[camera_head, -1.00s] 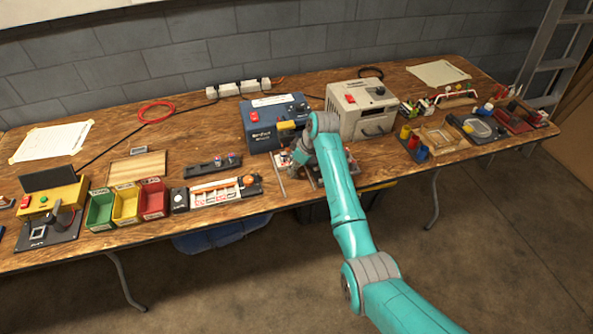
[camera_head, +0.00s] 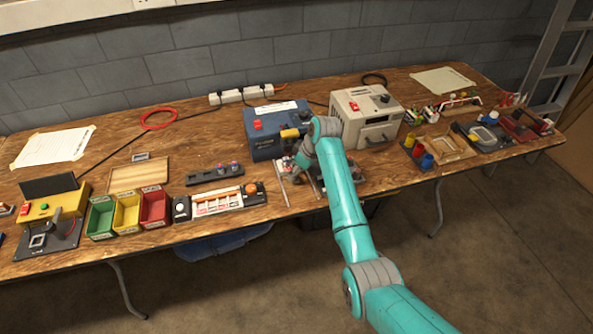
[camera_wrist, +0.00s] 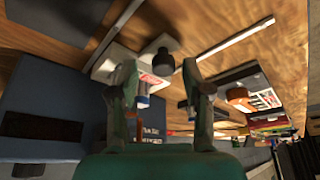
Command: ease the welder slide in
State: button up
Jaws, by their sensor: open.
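My gripper (camera_wrist: 163,78) is open in the wrist view, with one finger on either side of the picture's middle. A black round knob (camera_wrist: 164,62) on a pale plate (camera_wrist: 118,62) shows just beyond and between the fingertips, apparently not gripped. A small white, red and blue piece (camera_wrist: 145,90) shows by the left finger. I cannot tell which of these parts is the welder slide. In the head view my wrist hides most of this spot, in front of the blue box (camera_head: 262,142) with its red switch.
A cream machine (camera_head: 365,112) stands right of the blue box. A thin pale rod (camera_wrist: 235,35) lies on the wood close by. Red, yellow and green bins (camera_head: 126,212) stand at the left, a wooden tray (camera_head: 447,147) at the right. The table's front edge runs below my wrist.

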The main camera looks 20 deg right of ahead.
jog(key=v, duration=1.2)
dwell(0.6)
